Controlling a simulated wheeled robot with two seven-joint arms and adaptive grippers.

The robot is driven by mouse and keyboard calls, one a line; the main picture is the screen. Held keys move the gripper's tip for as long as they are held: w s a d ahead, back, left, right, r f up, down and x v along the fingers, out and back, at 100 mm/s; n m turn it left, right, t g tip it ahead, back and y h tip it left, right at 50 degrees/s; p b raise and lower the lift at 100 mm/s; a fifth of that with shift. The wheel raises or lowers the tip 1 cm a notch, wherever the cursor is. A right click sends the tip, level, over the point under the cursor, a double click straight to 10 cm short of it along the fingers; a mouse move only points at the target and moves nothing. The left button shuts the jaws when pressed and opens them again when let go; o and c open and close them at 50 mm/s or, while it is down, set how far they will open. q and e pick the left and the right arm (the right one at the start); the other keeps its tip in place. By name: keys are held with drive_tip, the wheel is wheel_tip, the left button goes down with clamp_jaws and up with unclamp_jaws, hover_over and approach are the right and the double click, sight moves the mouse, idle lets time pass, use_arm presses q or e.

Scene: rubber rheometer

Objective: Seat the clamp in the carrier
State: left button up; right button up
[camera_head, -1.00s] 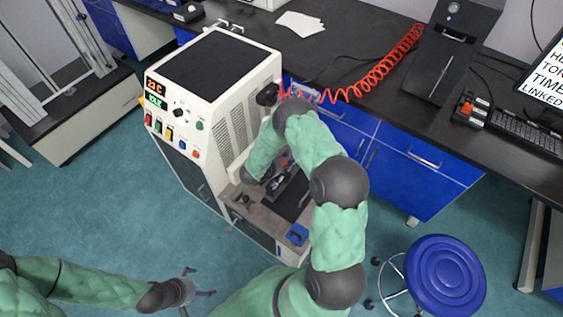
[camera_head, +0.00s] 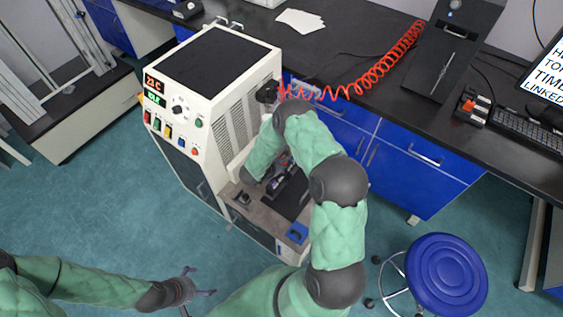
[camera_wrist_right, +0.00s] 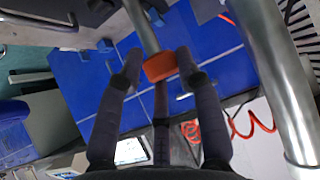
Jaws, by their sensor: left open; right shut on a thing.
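My right gripper (camera_wrist_right: 160,68) is shut on an orange-red block in the right wrist view, taken to be the clamp (camera_wrist_right: 159,67). A metal rod (camera_wrist_right: 140,25) runs right behind the block; I cannot tell whether they touch. In the head view my right arm reaches down over the machine's open side shelf (camera_head: 262,215), and its gripper is largely hidden by the arm and small in the picture. I cannot make out the carrier for certain. My left gripper (camera_head: 200,281) is open and empty over the floor at the lower left of the head view.
The white rheometer (camera_head: 205,85) with lit displays stands left of my right arm. A blue block (camera_head: 297,233) lies on the shelf's front corner. A thick metal column (camera_wrist_right: 280,85) stands close on the right in the wrist view. A blue stool (camera_head: 437,272) stands at lower right.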

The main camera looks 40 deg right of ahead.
drive_tip(key=o, duration=1.2)
drive_tip(key=v, duration=1.2)
drive_tip(key=shift+f, duration=0.1)
